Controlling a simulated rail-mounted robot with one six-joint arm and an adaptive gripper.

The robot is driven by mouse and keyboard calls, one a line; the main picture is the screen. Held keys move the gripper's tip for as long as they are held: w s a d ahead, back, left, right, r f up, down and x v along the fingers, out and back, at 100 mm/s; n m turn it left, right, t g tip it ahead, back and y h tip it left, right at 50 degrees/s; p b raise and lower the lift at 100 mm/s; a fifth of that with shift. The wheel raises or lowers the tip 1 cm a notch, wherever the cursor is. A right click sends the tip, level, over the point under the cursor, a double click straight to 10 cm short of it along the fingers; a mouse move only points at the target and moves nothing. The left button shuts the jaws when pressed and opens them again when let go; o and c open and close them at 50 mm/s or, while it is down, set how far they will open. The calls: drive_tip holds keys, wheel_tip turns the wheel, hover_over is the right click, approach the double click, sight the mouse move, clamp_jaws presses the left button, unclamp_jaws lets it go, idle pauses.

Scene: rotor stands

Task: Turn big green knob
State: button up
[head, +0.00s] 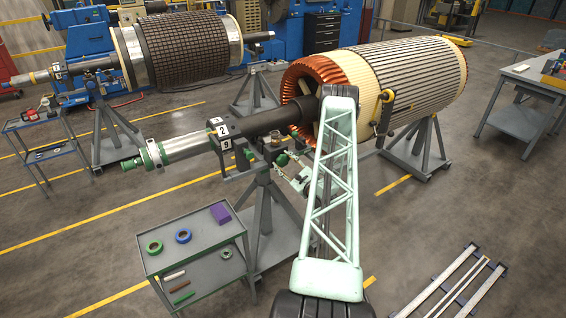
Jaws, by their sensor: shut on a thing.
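The big green knob (282,159) is a small dark green shape on the bearing head of the front rotor stand, beside the shaft. My gripper (287,164) is at the knob and looks shut on it. It is small in the view, and its fingers are hard to make out. My pale green lattice arm rises in front of the stand and hides part of the area to the right of the knob. Another dark green knob (249,154) shows on the left side of the same head. I cannot tell how far the big knob is turned.
The large rotor (415,75) with copper windings lies on grey stands behind my arm. A grey cart (205,270) with tape rolls and a purple box stands at front left. Metal rails (455,285) lie on the floor at front right. Open floor shows right of my arm.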

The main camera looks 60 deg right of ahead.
drive_tip(key=shift+n+b, duration=0.4)
drive_tip(key=shift+b, duration=0.15)
drive_tip(key=n+b, duration=0.2)
drive_tip(key=b, duration=0.1)
drive_tip(key=shift+f+n, duration=0.15)
drive_tip(key=shift+n, duration=0.25)
drive_tip(key=n+b, duration=0.4)
drive_tip(key=shift+n, duration=0.3)
drive_tip(key=n+b, duration=0.4)
drive_tip(key=shift+n+b, duration=0.3)
drive_tip(key=shift+b, duration=0.1)
drive_tip(key=n+b, duration=0.4)
drive_tip(key=shift+n, duration=0.4)
drive_tip(key=n+b, duration=0.4)
drive_tip(key=shift+n+b, duration=0.3)
drive_tip(key=shift+n, duration=0.1)
drive_tip(key=n+b, duration=0.4)
drive_tip(key=shift+n, duration=0.4)
drive_tip(key=n+b, duration=0.1)
drive_tip(key=n, duration=0.3)
drive_tip(key=shift+b, duration=0.35)
drive_tip(key=shift+d+n, duration=0.1)
drive_tip(key=shift+n, duration=2.1)
